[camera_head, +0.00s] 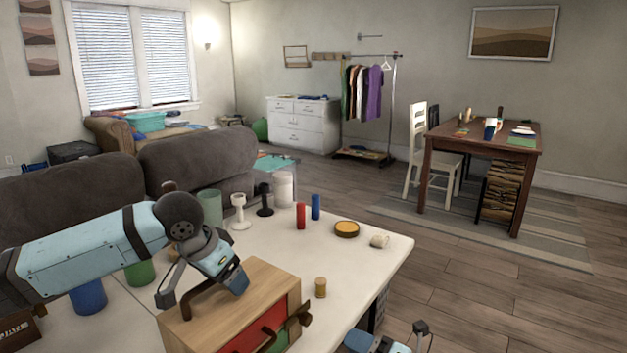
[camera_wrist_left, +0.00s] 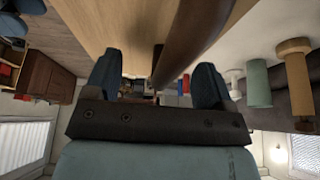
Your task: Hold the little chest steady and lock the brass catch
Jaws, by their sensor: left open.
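The little chest (camera_head: 225,302) is a light wooden box with red and green front panels, standing on the white table. A dark brown handle (camera_head: 194,300) rises from its top. A bronze-brown catch or lever (camera_head: 290,326) is on its front right; I cannot tell its exact position. My left gripper (camera_head: 205,287) is open over the chest's top, its fingers on either side of the handle. In the left wrist view the brown handle (camera_wrist_left: 192,45) passes between the blue fingertips, without clear contact. My right gripper (camera_head: 392,338) is only partly in view at the bottom edge, apart from the chest.
Right of the chest stands a small tan cylinder (camera_head: 320,287). Behind are red (camera_head: 301,216) and blue (camera_head: 315,207) cylinders, a round yellow-topped tin (camera_head: 346,229), a cream cylinder (camera_head: 380,241) and several spools. The table's right edge (camera_head: 400,262) is close. A grey sofa (camera_head: 80,192) stands behind.

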